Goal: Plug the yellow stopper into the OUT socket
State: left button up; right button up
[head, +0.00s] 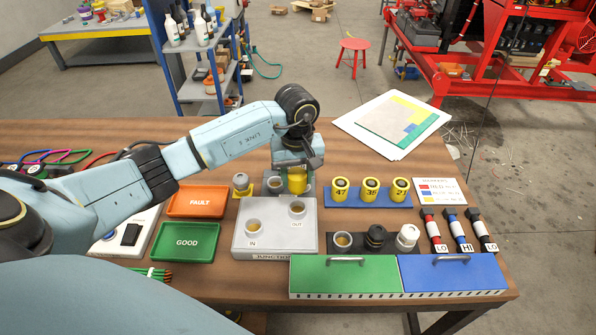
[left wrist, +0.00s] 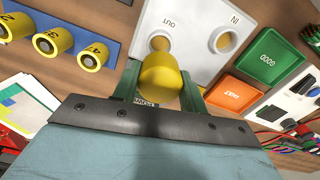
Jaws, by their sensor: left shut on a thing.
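My left gripper (head: 296,163) is shut on the yellow stopper (head: 297,183) and holds it above the far right part of the light grey junction box (head: 274,240). The OUT socket (head: 297,208) is a round, open-topped collar, just nearer than the stopper in the head view. The IN socket (head: 253,227) is to its left and nearer. In the left wrist view, the stopper (left wrist: 160,82) sits between the fingers and covers part of the OUT socket (left wrist: 158,42). I cannot tell the exact gap between stopper and socket. My right gripper is not in view.
Yellow numbered plugs (head: 370,189) stand on a blue strip to the right. A dark tray (head: 358,252) with black and white knobs is nearer. Green (head: 345,277) and blue (head: 450,273) lids line the front. Orange FAULT (head: 198,201) and green GOOD (head: 186,242) trays lie left.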

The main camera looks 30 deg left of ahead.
pick_arm(q)
notch_tip(320, 180, down, 5)
jog(key=b, duration=0.3)
jog(key=shift+r, duration=0.1)
dwell(1.4)
jog(key=shift+f+b, duration=1.8)
jog(key=shift+b, duration=0.1)
jog(key=o, duration=1.2)
